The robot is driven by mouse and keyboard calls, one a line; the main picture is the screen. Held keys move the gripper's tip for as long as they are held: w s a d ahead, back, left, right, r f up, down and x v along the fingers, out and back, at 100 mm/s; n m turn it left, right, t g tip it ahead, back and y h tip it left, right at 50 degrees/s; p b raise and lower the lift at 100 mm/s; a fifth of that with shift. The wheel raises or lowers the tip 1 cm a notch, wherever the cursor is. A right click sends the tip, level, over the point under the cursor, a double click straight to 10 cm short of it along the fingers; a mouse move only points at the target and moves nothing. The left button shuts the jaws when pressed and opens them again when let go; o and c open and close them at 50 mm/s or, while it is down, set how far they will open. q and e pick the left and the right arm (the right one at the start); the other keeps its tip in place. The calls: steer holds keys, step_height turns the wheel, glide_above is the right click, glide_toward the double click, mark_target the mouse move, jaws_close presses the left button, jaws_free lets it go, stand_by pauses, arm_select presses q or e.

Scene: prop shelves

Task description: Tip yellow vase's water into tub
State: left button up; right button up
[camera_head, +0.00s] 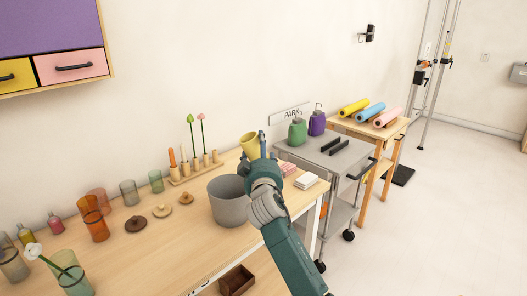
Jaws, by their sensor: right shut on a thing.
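The yellow vase (249,147) is held up above the far right part of the wooden table. My right gripper (258,157) is shut on it from the right side, and the fingers hide part of the vase. The vase's mouth faces up, with a slight lean to the left. The grey tub (229,208) stands on the table to the left of and nearer than the vase, with its open top up. The water in the vase cannot be made out. My left gripper is not in view.
Wooden lids (162,211), an orange glass vase (94,218) and several other glass vessels stand left of the tub. A peg rack (196,170) is behind it. Boxes (306,181) lie right of my arm. A grey cart (335,153) stands beyond.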

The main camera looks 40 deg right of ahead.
steer(key=n, duration=0.2)
steer(key=d+n, duration=0.1)
steer(key=n, duration=0.1)
steer(key=shift+s+d+f+p, duration=0.1)
steer(key=shift+s+d+p, duration=0.05)
steer(key=shift+s+p, duration=0.25)
steer(key=n, duration=0.1)
steer(key=f+n, duration=0.1)
steer(key=shift+d+f+n+t, duration=0.2)
steer(key=shift+n+t, duration=0.1)
steer(key=shift+t, duration=0.1)
steer(key=shift+a+f+n+y, duration=0.1)
steer(key=shift+f+n+y, duration=0.15)
steer(key=shift+n, duration=0.35)
steer(key=shift+a+f+n, duration=0.15)
steer(key=shift+f+n, duration=0.25)
steer(key=shift+f, duration=0.05)
steer(key=shift+w+n, duration=0.1)
steer(key=shift+n, duration=0.2)
steer(key=shift+a+f+n+t, duration=0.1)
steer(key=shift+f+n+t, duration=0.25)
steer(key=shift+n, duration=0.15)
steer(key=shift+f+n, duration=0.15)
steer(key=shift+n, duration=0.15)
